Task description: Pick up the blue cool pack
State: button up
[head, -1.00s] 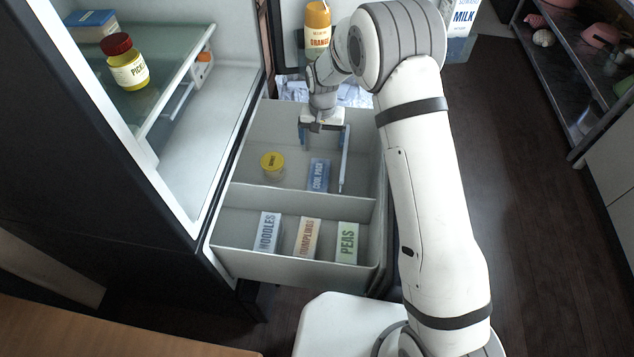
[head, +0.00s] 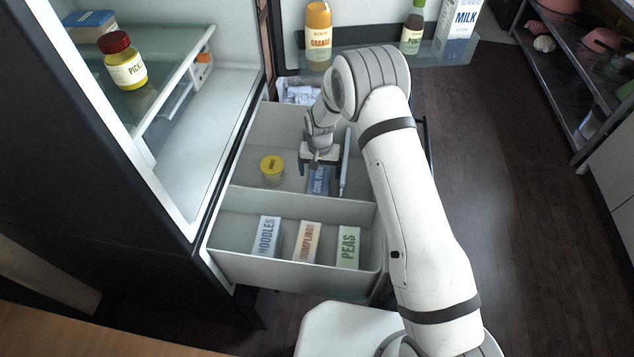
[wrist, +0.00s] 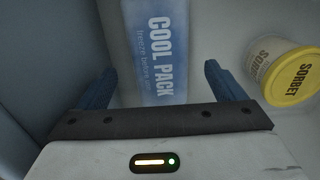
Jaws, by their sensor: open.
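The blue cool pack (head: 319,181) lies in the upper compartment of the open drawer, in the head view. My gripper (head: 320,168) is down in that compartment, over the far part of the pack and hiding it. In the wrist view the pack (wrist: 164,50) shows its "COOL PACK" label, ahead of and between the two blue fingers of my gripper (wrist: 157,88). The fingers are wide apart, with a gap on each side of the pack. My gripper is open and empty.
A yellow-lidded sorbet tub (head: 272,170) stands left of the pack, in the same compartment. A divider (head: 300,198) separates the two. The drawer's right wall is close to the pack.

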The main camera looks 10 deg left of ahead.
aim_at(320, 179)
notch_tip(320, 179, down, 4)
jog(key=shift+r, duration=0.25)
jog(key=shift+c, duration=0.6)
jog(key=c, duration=1.1)
jog(key=shift+r, duration=0.15)
jog(key=shift+c, duration=0.2)
